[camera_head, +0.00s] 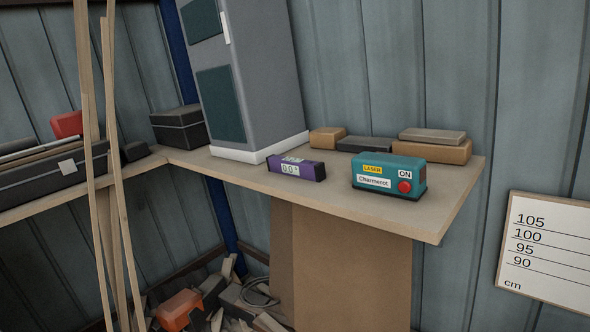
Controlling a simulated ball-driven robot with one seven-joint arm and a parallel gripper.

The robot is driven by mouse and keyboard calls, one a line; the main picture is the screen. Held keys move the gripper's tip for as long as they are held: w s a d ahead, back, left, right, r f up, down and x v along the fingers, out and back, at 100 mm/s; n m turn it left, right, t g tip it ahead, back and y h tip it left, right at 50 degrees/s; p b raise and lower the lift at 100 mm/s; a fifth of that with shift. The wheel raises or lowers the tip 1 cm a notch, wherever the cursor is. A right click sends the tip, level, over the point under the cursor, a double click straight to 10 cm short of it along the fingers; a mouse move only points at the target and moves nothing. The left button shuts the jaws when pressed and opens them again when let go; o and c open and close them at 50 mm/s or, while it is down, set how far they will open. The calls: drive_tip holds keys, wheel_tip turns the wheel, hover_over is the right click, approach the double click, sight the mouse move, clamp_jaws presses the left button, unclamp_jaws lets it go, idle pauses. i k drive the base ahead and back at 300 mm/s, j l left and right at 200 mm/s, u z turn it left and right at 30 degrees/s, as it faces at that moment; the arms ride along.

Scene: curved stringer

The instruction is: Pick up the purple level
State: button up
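The purple level (309,170) is a small purple block with dark ends and a light display on its front. It lies on the wooden shelf (385,218), close to the shelf's front edge and just in front of the tall grey cabinet. My gripper does not show in this view, so its opening and its distance to the level cannot be seen.
A teal laser box (389,175) with a red button stands right of the level. The grey cabinet (255,75) rises behind it. Tan and grey blocks (434,150) lie at the back. Upright wooden strips (108,170) stand at left. A height board (548,250) is at right.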

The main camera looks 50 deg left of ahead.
sight(312, 171)
drive_tip(key=i+j+u, duration=0.2)
drive_tip(key=i+j, duration=0.5)
drive_tip(key=i+j+u, duration=0.2)
drive_tip(key=i+j, duration=0.55)
drive_tip(key=i+j+u, duration=0.2)
drive_tip(key=i+j, duration=0.4)
drive_tip(key=i, duration=0.2)
